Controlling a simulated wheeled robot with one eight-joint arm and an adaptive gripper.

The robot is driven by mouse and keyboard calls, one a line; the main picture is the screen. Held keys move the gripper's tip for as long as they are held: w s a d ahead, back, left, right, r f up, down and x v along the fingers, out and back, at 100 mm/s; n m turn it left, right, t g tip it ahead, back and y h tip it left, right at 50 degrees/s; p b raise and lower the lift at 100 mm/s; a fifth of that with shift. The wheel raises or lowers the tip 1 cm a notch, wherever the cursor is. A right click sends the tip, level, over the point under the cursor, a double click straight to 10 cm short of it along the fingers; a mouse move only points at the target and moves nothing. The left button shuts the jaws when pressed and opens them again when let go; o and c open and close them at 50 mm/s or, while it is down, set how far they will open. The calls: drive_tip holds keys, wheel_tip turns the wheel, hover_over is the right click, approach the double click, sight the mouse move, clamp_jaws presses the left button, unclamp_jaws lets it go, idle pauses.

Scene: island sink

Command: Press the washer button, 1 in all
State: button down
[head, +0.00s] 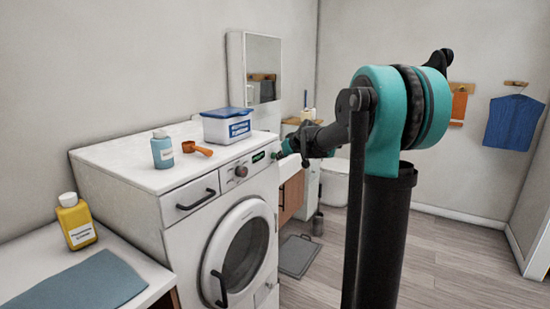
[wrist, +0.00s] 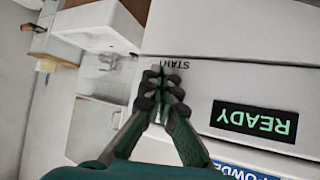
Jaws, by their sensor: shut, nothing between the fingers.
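The washer (head: 181,223) is white and stands at the left, with its round door shut. Its front panel has a knob (head: 241,171) and a small green-lit display (head: 259,156). In the wrist view the display (wrist: 254,120) reads READY, upside down. A START label (wrist: 176,64) shows on the panel right by my fingertips. The button itself is not seen; my fingers may hide it. My gripper (wrist: 162,86) is shut and empty, its fingertips at the panel beside the label. I cannot tell whether they touch. In the head view my gripper (head: 281,154) is at the panel's right end.
A yellow bottle (head: 76,222) stands on the counter at left. A sink (wrist: 101,27) lies beyond the washer. The floor at right is clear.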

drive_tip(key=shift+w+a, duration=0.25)
drive_tip(key=shift+a, duration=0.1)
idle(0.4)
idle(0.3)
drive_tip(key=shift+s+d, duration=0.6)
drive_tip(key=shift+d, duration=0.25)
